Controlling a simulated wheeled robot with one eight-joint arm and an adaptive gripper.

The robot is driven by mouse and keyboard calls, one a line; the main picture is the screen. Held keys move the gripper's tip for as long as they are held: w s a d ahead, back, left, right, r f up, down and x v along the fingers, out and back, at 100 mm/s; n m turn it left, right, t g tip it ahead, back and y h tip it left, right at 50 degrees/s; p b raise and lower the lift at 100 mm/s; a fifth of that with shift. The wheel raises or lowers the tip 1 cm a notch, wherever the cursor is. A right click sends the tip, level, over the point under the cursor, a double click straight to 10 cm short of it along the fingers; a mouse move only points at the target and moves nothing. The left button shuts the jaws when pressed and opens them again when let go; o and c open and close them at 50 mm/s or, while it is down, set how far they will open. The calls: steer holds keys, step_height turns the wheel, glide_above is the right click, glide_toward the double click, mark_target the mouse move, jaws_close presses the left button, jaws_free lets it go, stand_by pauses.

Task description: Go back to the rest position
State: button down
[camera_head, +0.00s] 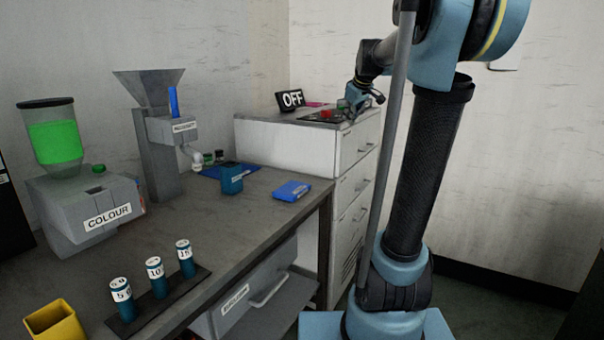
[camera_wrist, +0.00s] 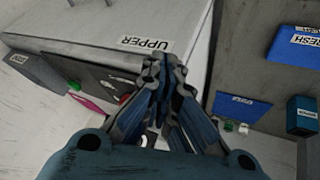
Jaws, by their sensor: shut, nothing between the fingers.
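My gripper (camera_head: 372,97) is at the end of my raised arm, near the top of the white drawer cabinet (camera_head: 290,145). In the wrist view my gripper (camera_wrist: 160,62) is shut with its fingertips together and nothing between them. Its tips show in front of the cabinet edge beside a label reading UPPER (camera_wrist: 146,44). I cannot tell the exact height of the fingers above the cabinet.
The OFF sign (camera_head: 290,99) and a dark panel (camera_head: 322,116) sit on the cabinet.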

steer(key=s+f+m+g, duration=0.1)
steer(key=s+f+m, duration=0.1)
steer(key=s+f, duration=0.8)
steer(key=s+d+f+m+g+h, duration=0.1)
steer(key=s+f+m+g, duration=0.1)
steer(key=s+f, duration=0.8)
steer(key=s+f+m+g, duration=0.1)
steer(key=s+f+m, duration=0.3)
steer(key=s+f, duration=0.5)
steer(key=s, duration=1)
steer(key=shift+s+d+f+g, duration=0.15)
steer(key=shift+s+f+g, duration=0.05)
steer(key=shift+f+g, duration=0.2)
steer(key=shift+w+f, duration=0.2)
steer(key=shift+w, duration=0.3)
